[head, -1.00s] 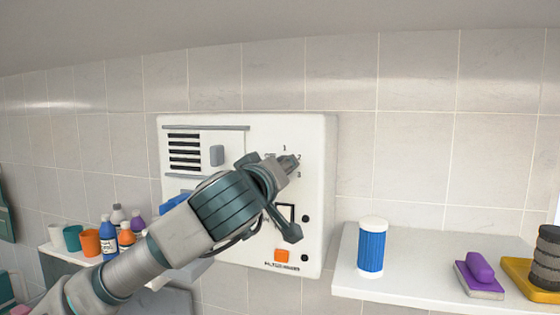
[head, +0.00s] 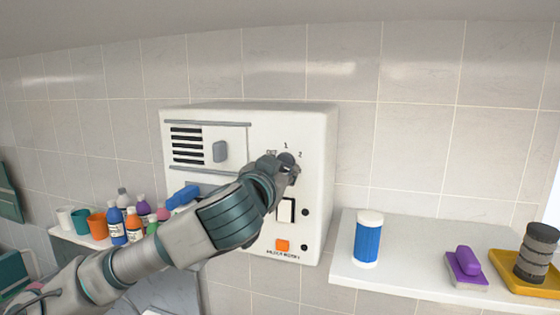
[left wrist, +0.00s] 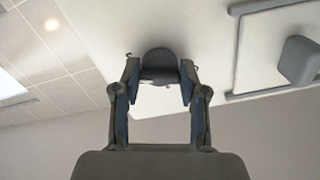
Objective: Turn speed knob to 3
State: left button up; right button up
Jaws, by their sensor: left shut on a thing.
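The white wall machine (head: 322,190) has a dark grey speed knob (head: 287,158) on its front, with the marks 1 and 2 showing above and to the right of it. The mark 3 is hidden behind my gripper. My left gripper (head: 289,171) is at the knob and shut on it. In the left wrist view the knob (left wrist: 159,62) sits between the two fingertips (left wrist: 159,80), one on each side. Which mark the knob points to cannot be told. My right gripper is not in view.
A shelf (head: 400,280) at right holds a blue canister (head: 367,242) and a purple brush (head: 465,262). Bottles and cups stand at left.

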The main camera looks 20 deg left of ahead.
pick_arm(q)
jog(key=shift+w+f+m+p, duration=0.15)
jog(key=shift+m+p, duration=0.4)
jog(key=shift+m, duration=0.55)
jog(key=o, duration=1.1)
jog(key=shift+o, duration=0.2)
jog(key=s, duration=1.1)
jog(key=shift+s+a, duration=0.35)
jog(key=shift+s, duration=0.05)
